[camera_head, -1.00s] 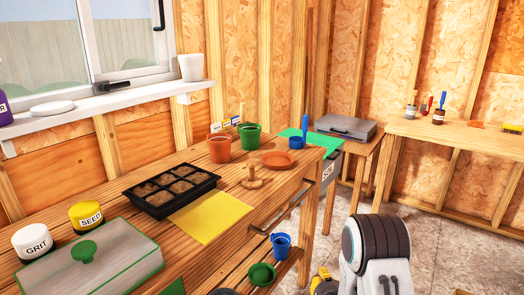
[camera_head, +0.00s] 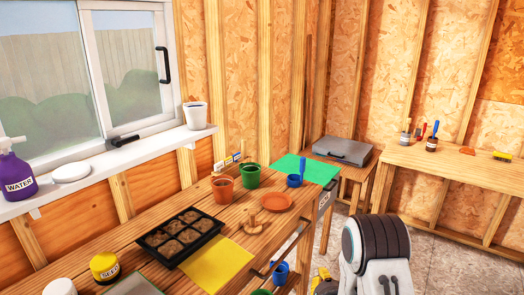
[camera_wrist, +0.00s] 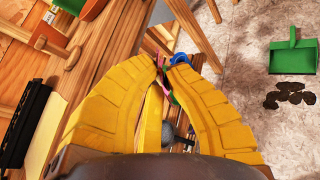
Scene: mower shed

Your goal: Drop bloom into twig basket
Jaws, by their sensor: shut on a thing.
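My gripper (camera_wrist: 167,66) shows in the wrist view, its yellow fingers closed together at the tips. A small pink and green thing (camera_wrist: 164,77), seemingly the bloom, is pinched between the fingertips. Most of it is hidden by the fingers, so its full shape cannot be told. I cannot make out a twig basket in either view.
The workbench holds a black seed tray (camera_head: 180,237), yellow sheet (camera_head: 217,262), terracotta pot (camera_head: 222,187) and green pot (camera_head: 250,175). A second bench (camera_head: 440,165) stands at the right. A green dustpan (camera_wrist: 294,56) and dark debris (camera_wrist: 289,92) lie on the floor.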

